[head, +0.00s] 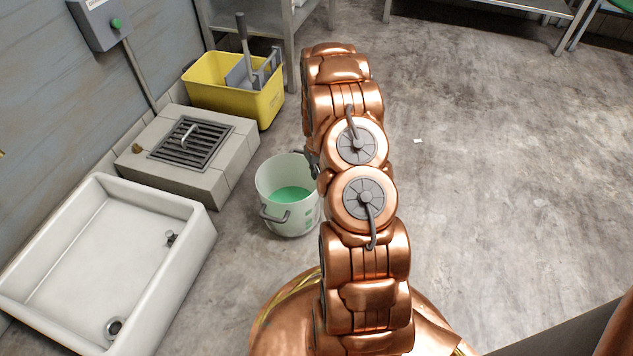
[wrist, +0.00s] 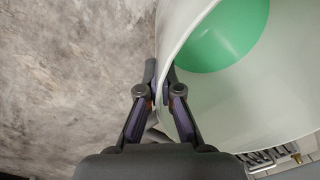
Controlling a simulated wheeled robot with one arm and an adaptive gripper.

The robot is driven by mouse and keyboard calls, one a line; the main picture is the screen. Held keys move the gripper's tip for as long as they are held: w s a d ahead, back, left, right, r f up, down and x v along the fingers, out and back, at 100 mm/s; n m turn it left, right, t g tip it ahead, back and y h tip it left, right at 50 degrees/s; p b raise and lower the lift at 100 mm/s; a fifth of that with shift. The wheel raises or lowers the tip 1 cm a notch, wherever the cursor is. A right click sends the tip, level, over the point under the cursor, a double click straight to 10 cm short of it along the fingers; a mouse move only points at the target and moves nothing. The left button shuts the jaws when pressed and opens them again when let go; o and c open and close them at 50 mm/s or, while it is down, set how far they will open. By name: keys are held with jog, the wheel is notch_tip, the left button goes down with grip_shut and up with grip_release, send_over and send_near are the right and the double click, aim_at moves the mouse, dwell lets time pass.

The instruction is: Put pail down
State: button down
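The white pail (head: 286,222) holds green liquid (head: 291,196) and is upright beside my arm in the head view. Its bail handle hangs over the near left side. In the wrist view the pail (wrist: 255,105) fills the right side. My gripper (wrist: 160,78) is at the pail's rim with its fingertips close together, one on each side of the wall, so it looks shut on the rim. In the head view only a dark bit of my gripper (head: 313,163) shows behind my arm. I cannot tell whether the pail's bottom touches the floor.
A white sink basin (head: 105,260) stands at the left. Behind it is a tiled plinth (head: 215,185) with a drain grate (head: 192,142), then a yellow mop bucket (head: 233,100). A metal table (head: 262,22) stands at the back. The grey floor (head: 510,150) to the right is mostly clear.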

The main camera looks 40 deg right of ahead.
jog(key=w+f+b, duration=0.1)
jog(key=w+d+f+b, duration=0.2)
jog(key=shift+d+f, duration=0.25)
jog(key=shift+f, duration=0.1)
dwell(0.4)
jog(key=c, duration=1.3)
grip_release()
jog(key=shift+f, duration=0.15)
